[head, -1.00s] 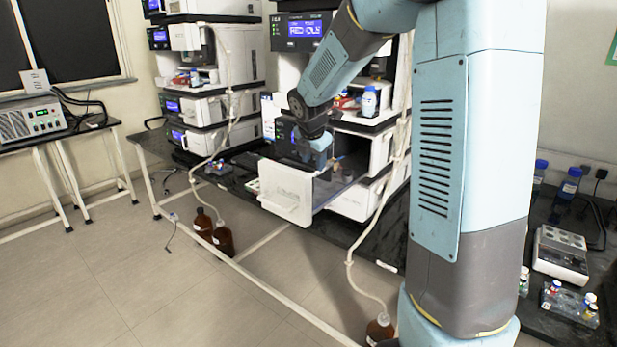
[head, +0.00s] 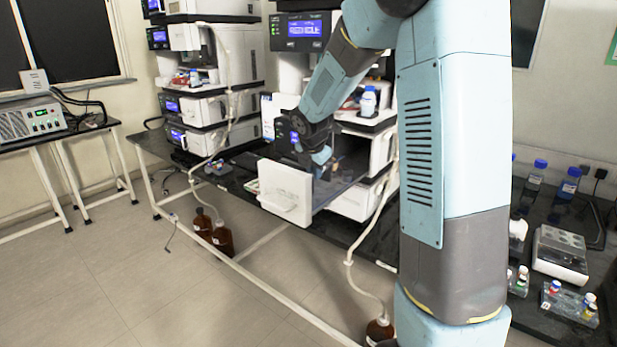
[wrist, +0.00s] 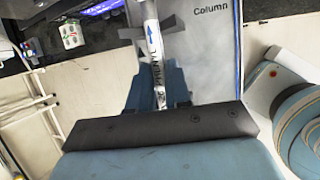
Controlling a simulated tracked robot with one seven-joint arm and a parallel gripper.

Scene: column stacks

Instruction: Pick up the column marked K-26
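A slim silver column (wrist: 152,40) with a white label and a blue arrow runs down the middle of the wrist view, between my fingers. The dark marking on its label is too small and tilted to read. My gripper (wrist: 158,82) has a blue finger against each side of the column, with no gap showing, so it looks shut on it. In the head view my gripper (head: 321,158) is above the open white-fronted drawer (head: 284,191) of the right instrument stack; the column cannot be made out there.
A grey panel marked "Column" (wrist: 205,45) lies close behind the column. White tubing (head: 350,245) hangs in front of the bench to brown bottles (head: 380,330) on the floor. A second instrument stack (head: 205,105) stands to the left. The floor at front left is clear.

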